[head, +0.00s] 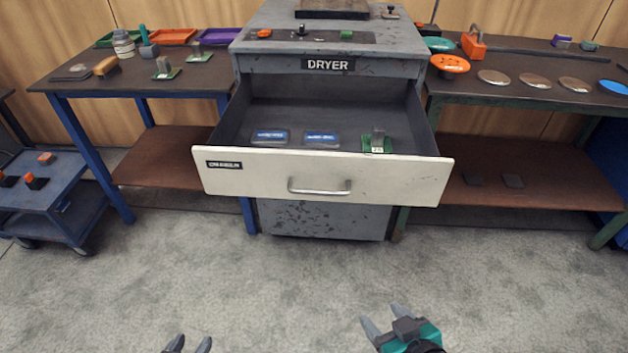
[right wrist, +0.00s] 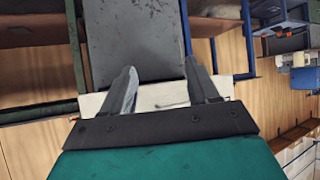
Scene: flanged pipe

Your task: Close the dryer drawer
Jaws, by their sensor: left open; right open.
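The dryer (head: 330,95) is a grey cabinet with a "DRYER" label. Its drawer (head: 260,188) has a white front with a metal handle (head: 320,188) and is pulled out toward me. Inside lie two blue-and-grey packets (head: 270,137) and a green item with a grey block (head: 376,142). My left gripper (head: 188,345) is open at the bottom edge, well short of the drawer, mostly cut off. My right gripper (head: 388,322) is open and empty, below and right of the handle, apart from the drawer. Its two fingers (right wrist: 165,90) also show apart in the right wrist view.
A left workbench (head: 75,85) bears trays, a jar and small tools. A right workbench (head: 500,102) bears discs and an orange item (head: 450,63). A blue cart (head: 45,190) stands at far left. The floor (head: 290,285) before the drawer is clear.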

